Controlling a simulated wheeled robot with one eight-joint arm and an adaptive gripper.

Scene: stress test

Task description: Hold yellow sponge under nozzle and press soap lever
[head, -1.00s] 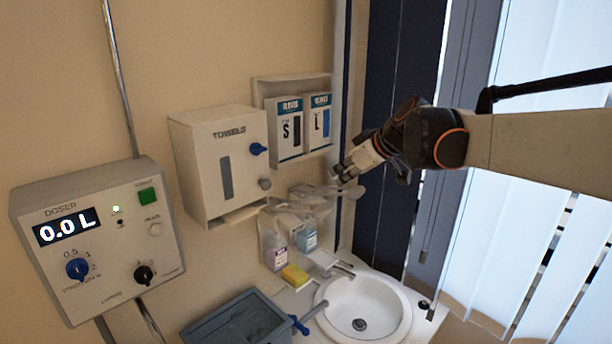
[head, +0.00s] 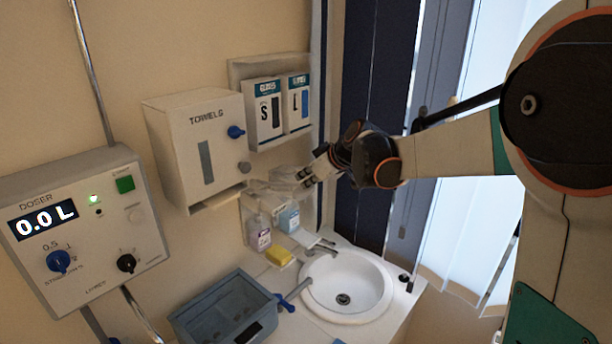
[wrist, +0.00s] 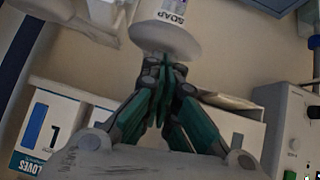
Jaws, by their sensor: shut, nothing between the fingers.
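The yellow sponge (head: 279,256) lies on the counter left of the sink, below the bottles. Pale dispenser parts (head: 272,186) stick out from the wall above it; lever and nozzle cannot be told apart. My gripper (head: 305,178) is beside these parts, at their right, high above the sponge. In the wrist view my gripper (wrist: 163,65) has its fingers together and empty. The fingertips are close to the rounded end of a white body marked SOAP (wrist: 165,32); I cannot tell whether they touch.
The white sink (head: 348,285) is right of the sponge, the grey basin (head: 222,308) left of it. A purple-labelled bottle (head: 259,238) and a blue-labelled bottle (head: 289,219) stand behind. The towel box (head: 196,150), glove boxes (head: 264,112) and doser (head: 82,232) line the wall.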

